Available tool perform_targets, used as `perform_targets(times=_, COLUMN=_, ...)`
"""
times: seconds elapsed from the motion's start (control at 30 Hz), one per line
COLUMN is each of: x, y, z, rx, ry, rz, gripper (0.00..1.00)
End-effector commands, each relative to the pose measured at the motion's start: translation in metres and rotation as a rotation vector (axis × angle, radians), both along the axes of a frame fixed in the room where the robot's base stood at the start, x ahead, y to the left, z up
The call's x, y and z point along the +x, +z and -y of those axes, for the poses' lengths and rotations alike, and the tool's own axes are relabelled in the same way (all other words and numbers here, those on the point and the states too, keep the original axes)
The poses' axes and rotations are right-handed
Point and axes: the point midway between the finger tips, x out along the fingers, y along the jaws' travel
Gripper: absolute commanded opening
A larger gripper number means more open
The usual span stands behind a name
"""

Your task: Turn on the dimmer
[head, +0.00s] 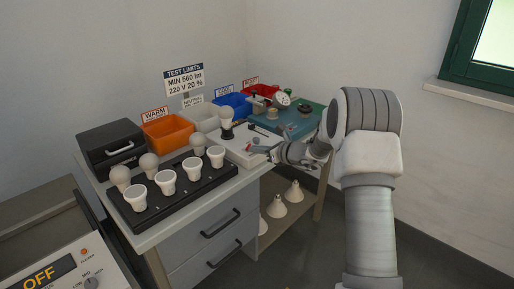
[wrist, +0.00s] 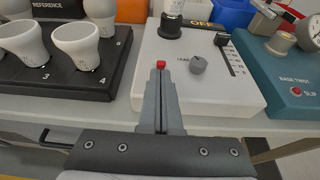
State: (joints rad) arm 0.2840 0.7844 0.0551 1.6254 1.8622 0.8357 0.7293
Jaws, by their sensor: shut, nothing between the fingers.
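A white test box (head: 238,157) stands on the bench and also fills the middle of the wrist view (wrist: 215,95). It carries a small red button (wrist: 161,65), a grey knob (wrist: 198,64) marked "LEAK", a black slider (wrist: 222,40) beside a scale, and a partly hidden orange "OFF" display (wrist: 203,24). No label reading "dimmer" is legible. My gripper (wrist: 160,70) is shut and empty. Its fingertips line up with the red button; whether they touch it I cannot tell. In the head view my gripper (head: 271,151) is at the box's right side.
A black bulb rack (head: 180,193) stands left of the box, and a teal "BASE TWIST" fixture (wrist: 291,90) right. Orange (head: 167,133) and blue (head: 233,104) bins stand behind. A separate panel (head: 77,276) at lower left also reads "OFF".

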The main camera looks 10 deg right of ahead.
Motion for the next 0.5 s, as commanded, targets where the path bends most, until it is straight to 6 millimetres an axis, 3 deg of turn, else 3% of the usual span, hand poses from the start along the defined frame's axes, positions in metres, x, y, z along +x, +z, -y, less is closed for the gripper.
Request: perform_targets(times=0.5, x=0.0012, y=0.0082, z=-0.001, rx=-0.041, ry=0.001, rz=-0.054, gripper=0.0)
